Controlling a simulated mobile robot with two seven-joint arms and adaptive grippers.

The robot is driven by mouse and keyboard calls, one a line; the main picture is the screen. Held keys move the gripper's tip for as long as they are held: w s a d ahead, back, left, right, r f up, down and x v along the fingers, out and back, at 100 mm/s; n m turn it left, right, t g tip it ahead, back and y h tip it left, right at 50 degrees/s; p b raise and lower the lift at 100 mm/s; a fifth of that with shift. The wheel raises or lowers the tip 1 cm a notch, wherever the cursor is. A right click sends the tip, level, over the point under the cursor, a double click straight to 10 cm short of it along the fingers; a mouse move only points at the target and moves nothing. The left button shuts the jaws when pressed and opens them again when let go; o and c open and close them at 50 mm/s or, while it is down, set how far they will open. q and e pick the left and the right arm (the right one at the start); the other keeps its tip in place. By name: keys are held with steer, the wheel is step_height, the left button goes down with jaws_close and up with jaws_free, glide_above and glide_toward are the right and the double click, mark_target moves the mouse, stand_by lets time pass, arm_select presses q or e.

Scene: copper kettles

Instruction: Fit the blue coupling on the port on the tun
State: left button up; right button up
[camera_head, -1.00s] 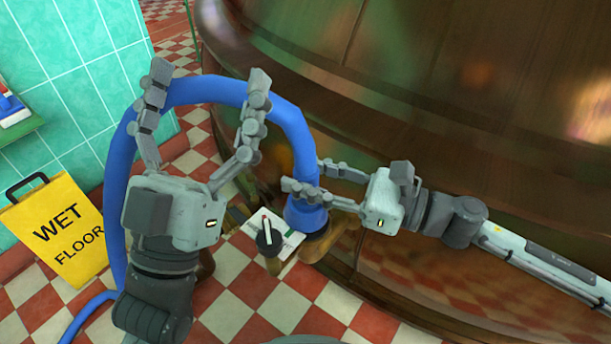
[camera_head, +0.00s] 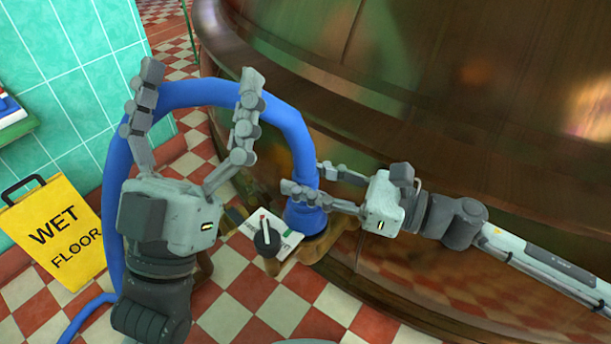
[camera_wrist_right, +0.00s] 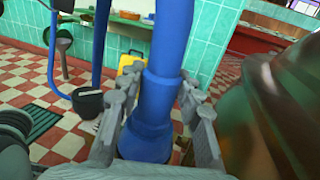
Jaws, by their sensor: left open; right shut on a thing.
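The blue coupling (camera_head: 304,216) is at the end of the blue hose (camera_head: 115,180), beside the lower wall of the brown tun (camera_head: 450,170). My right gripper (camera_head: 307,179) is shut on it. In the right wrist view the coupling (camera_wrist_right: 150,125) sits between both fingers of that gripper (camera_wrist_right: 158,98). A copper pipe (camera_head: 337,228) shows at the coupling's lower end; the port's mouth is hidden, so I cannot tell whether they are joined. My left gripper (camera_head: 199,86) is open, with the hose's arch passing between its fingers.
A black-knobbed valve (camera_head: 267,238) and a white card (camera_head: 290,246) are left of the coupling. A yellow wet-floor sign (camera_head: 58,230) stands by the teal tiled wall (camera_head: 75,85).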

steer(key=shift+f+b, duration=0.35)
steer(key=shift+b, duration=0.1)
steer(key=o, duration=1.2)
steer(key=shift+c, duration=0.2)
steer(key=shift+f, duration=0.15)
steer(key=v, duration=1.2)
steer(key=shift+w, duration=0.1)
